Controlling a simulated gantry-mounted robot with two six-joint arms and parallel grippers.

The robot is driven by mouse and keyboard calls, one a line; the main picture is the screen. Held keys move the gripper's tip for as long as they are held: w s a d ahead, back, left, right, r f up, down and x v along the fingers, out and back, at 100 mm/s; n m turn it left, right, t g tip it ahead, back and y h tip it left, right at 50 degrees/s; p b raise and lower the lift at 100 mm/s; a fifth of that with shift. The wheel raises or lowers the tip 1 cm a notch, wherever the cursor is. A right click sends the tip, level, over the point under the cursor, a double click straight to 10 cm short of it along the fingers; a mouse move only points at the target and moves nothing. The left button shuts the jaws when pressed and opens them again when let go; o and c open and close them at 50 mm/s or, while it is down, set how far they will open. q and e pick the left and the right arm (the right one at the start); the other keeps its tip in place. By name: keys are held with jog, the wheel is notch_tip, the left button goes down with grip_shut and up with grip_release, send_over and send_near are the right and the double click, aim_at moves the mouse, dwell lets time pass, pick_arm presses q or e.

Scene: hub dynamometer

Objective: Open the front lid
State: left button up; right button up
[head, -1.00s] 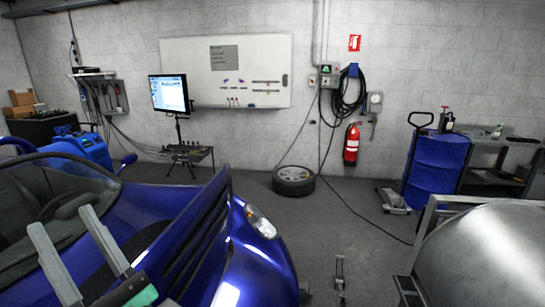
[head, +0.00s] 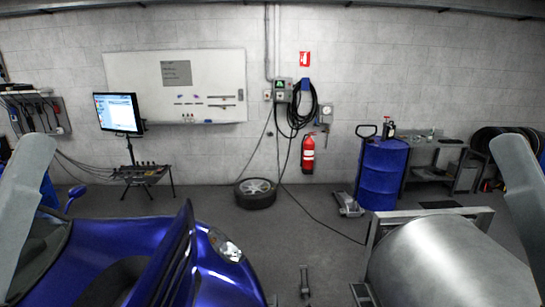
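The blue car (head: 90,245) fills the lower left of the head view. Its front lid (head: 165,268) stands raised at a steep tilt behind the headlight, with its dark ribbed side partly showing. The lid's lower end runs out of the picture. A large grey part of my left arm or gripper (head: 24,185) reaches in at the left edge. A similar grey part on my right side (head: 522,190) reaches in at the right edge. Both are apart from the lid in the picture. No facing pair of fingertips shows on either side, so I cannot tell their opening.
A metal drum-like tank (head: 450,262) in a frame stands at the lower right. A blue barrel (head: 382,172), a loose wheel (head: 256,193) and a stand with a monitor (head: 118,112) are near the back wall.

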notch_tip(320, 180, up, 21)
jog(key=p, duration=1.7)
jog(key=shift+f, duration=0.1)
